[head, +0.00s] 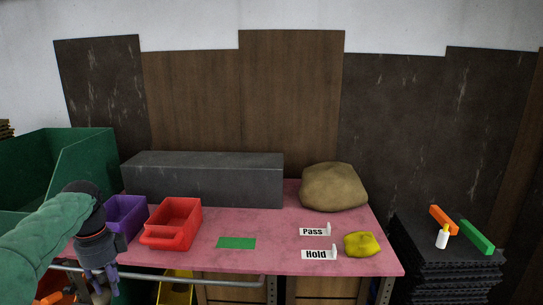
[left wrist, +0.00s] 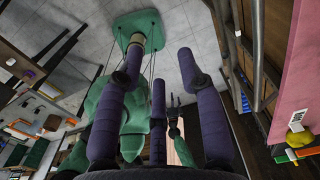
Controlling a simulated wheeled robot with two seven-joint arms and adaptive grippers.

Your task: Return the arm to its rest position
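My left arm comes in from the left in the head view. Its gripper (head: 103,290) points down in front of the table's left front edge, partly cut by the bottom of the picture. In the left wrist view the purple fingers of this gripper (left wrist: 160,65) are spread apart with nothing between them. My right gripper is outside the head view. In the left wrist view a small green arm part with dark finger-like ends (left wrist: 175,105) may be my right gripper; it is too small to tell its state.
The pink table (head: 280,255) holds a purple bin (head: 126,212), a red bin (head: 178,215), a green patch (head: 236,243), Pass (head: 313,231) and Hold (head: 318,254) signs, a yellow lump (head: 362,244) and a brown sack (head: 334,187). A metal rail (head: 190,277) runs along the front.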

